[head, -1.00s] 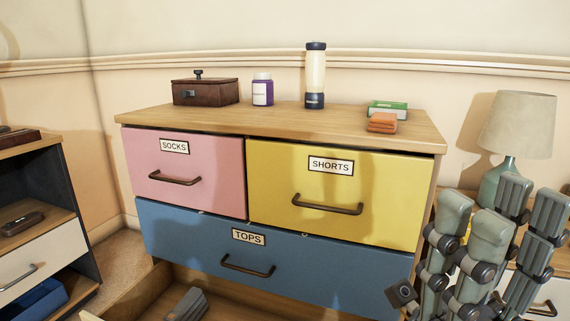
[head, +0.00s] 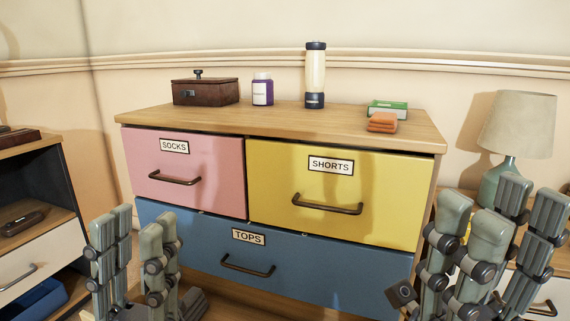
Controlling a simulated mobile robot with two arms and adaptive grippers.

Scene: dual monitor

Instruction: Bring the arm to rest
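My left gripper (head: 136,240) is at the lower left, in front of the blue TOPS drawer and the dresser's left edge. Its fingers point up, with a clear gap between the two finger groups, and nothing is between them. My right gripper (head: 502,225) is at the lower right, beside the dresser's right side and in front of the lamp. Its fingers also point up and look spread and empty. The dresser (head: 270,118) has a pink SOCKS drawer (head: 205,165), a yellow SHORTS drawer (head: 385,185) and a blue TOPS drawer (head: 320,270), all shut.
A lamp (head: 518,125) is at right. A dark cabinet (head: 35,205) is at left.

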